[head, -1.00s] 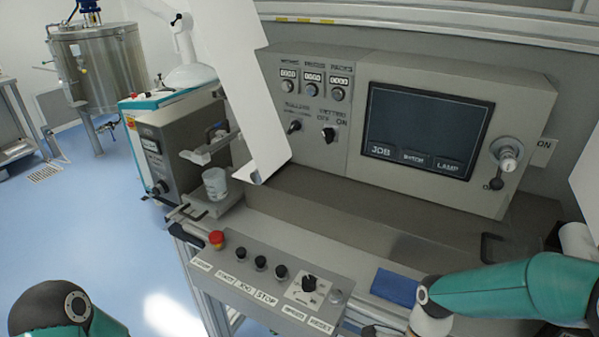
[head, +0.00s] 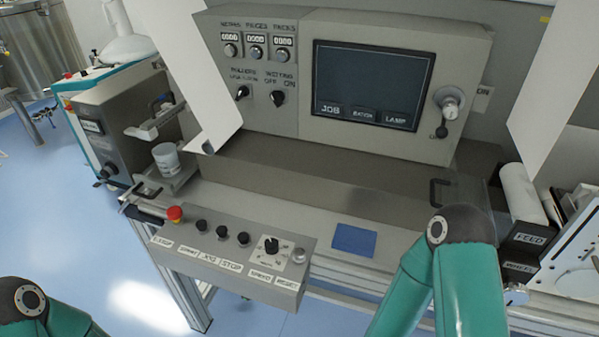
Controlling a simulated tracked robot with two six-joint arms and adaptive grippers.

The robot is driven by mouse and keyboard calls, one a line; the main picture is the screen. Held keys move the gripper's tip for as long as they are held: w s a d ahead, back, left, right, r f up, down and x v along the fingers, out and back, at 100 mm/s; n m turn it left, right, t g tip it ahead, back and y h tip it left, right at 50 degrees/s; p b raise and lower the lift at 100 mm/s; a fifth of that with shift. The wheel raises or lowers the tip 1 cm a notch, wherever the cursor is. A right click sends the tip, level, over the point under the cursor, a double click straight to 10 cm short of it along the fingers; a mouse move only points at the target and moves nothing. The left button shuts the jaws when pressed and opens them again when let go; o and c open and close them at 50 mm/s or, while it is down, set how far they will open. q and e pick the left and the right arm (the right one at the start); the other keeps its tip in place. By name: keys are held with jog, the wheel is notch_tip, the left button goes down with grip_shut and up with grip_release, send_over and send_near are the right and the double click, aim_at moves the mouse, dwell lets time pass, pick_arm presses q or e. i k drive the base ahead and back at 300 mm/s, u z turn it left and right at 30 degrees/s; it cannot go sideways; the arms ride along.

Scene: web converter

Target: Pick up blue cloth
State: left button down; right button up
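The blue cloth (head: 353,240) lies flat on the grey machine ledge, right of the button panel. It looks like a small folded rectangle, and all of it shows. My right arm, in teal, rises from the bottom edge with its bent joint just right of the cloth; no gripper fingers show. My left arm shows only as a dark joint and teal link at the lower left corner. Neither gripper is in view, and nothing is seen touching the cloth.
A sloped button panel (head: 234,249) with a red stop button (head: 175,214) stands left of the cloth. A control box with a dark screen (head: 372,84) is behind. A white cup (head: 166,159) sits at left. A white roll (head: 523,193) and labelled boxes are at right.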

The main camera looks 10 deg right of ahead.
aim_at(354, 241)
jog(key=z, duration=1.45)
jog(key=i, duration=0.1)
jog(key=u, duration=2.6)
jog(key=k, duration=1.45)
jog(key=z, duration=0.65)
jog(key=i, duration=1)
jog(key=u, duration=0.1)
